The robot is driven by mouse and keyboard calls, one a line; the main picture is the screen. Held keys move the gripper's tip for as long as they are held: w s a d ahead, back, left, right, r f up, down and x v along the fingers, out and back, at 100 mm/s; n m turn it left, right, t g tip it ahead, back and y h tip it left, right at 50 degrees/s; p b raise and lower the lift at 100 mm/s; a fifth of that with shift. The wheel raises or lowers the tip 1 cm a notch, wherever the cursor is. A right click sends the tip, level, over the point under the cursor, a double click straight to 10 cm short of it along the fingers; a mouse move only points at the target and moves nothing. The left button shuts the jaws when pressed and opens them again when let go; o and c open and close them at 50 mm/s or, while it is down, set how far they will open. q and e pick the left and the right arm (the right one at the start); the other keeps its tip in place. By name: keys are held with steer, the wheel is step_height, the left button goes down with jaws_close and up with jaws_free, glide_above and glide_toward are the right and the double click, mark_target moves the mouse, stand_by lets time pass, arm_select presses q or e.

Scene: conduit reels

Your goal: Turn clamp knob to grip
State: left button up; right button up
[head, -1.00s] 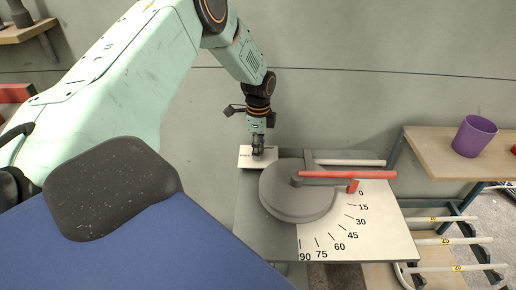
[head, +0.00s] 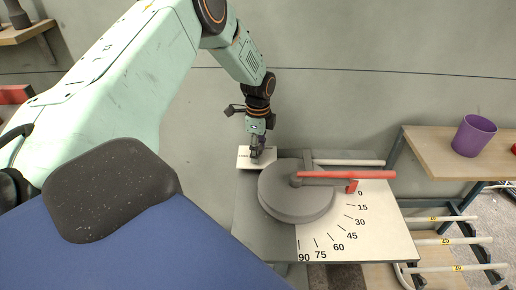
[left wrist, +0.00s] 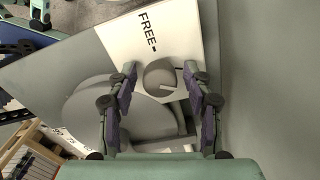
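The clamp knob (left wrist: 158,74) is a round grey knob with a pale pointer line, on a white plate marked "FREE" (left wrist: 146,30). In the left wrist view the pointer line lies away from the FREE mark, toward the right finger. My left gripper (left wrist: 159,78) is open, with one finger on each side of the knob and a small gap showing at each side. In the head view my left gripper (head: 257,151) points down over the white plate (head: 243,158) and hides the knob. My right gripper is in neither view.
Beside the plate is a grey bender disc (head: 290,200) with a red-handled lever (head: 350,174) near 0 on the angle scale (head: 345,230). A purple cup (head: 474,136) stands on a wooden shelf (head: 430,150) at right. Pipes (head: 445,240) lie on a rack below.

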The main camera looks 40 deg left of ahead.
arm_select(q)
steer(key=shift+s+a+r, duration=0.1)
steer(key=shift+r, duration=0.5)
step_height(320, 180, up, 11)
stand_by(0.7)
